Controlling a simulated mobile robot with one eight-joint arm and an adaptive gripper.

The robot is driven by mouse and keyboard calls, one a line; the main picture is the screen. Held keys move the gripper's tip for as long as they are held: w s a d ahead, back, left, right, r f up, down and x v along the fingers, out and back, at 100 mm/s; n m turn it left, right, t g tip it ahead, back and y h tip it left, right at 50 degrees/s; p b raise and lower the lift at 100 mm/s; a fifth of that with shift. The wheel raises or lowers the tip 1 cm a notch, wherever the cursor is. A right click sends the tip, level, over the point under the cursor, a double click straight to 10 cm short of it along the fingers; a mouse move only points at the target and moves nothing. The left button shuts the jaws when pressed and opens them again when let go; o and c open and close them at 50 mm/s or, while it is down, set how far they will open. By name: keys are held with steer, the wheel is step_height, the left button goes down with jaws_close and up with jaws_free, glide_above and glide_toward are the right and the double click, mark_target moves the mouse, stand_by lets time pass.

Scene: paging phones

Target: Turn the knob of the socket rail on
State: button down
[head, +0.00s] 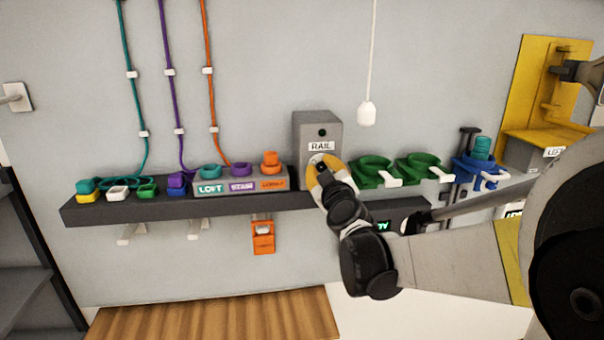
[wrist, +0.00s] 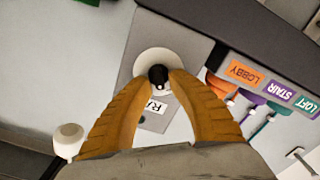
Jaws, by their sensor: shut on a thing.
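The socket rail's control is a grey box (head: 305,135) labelled RAIL, standing on the dark shelf, with a dark green round lamp (head: 322,132) above the label. My gripper (head: 319,168) is in front of the box's lower face and hides the knob in the head view. In the wrist view the black knob (wrist: 158,73) sits on a white disc (wrist: 150,59). The two orange fingers of my gripper (wrist: 160,84) are closed on the knob from both sides. The RAIL label (wrist: 155,107) shows partly between the fingers.
The shelf (head: 140,209) bears a socket block (head: 240,187) marked LOFT, STAIR and LOBBY left of the box. Green holders (head: 418,168) and a blue one (head: 475,172) stand right of it. A white pull cord (head: 367,112) hangs above right.

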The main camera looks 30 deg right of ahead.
steer(key=m+b, duration=0.2)
steer(key=shift+d+f+m, duration=0.1)
steer(key=shift+f+m, duration=0.05)
steer(key=shift+m, duration=0.25)
steer(key=m, duration=0.2)
steer(key=m+b, duration=0.1)
steer(key=m, duration=0.1)
steer(key=shift+s+d+m, duration=0.1)
steer(key=shift+d+m, duration=0.1)
steer(key=shift+m, duration=0.1)
steer(key=m+b, duration=0.1)
steer(key=m, duration=0.3)
steer(key=shift+d, duration=0.2)
steer(key=shift+d+m+b, duration=0.1)
steer(key=shift+m+b, duration=0.35)
steer(key=shift+m, duration=1.55)
steer(key=c, duration=1.2)
jaws_free()
steer(key=shift+s, duration=0.15)
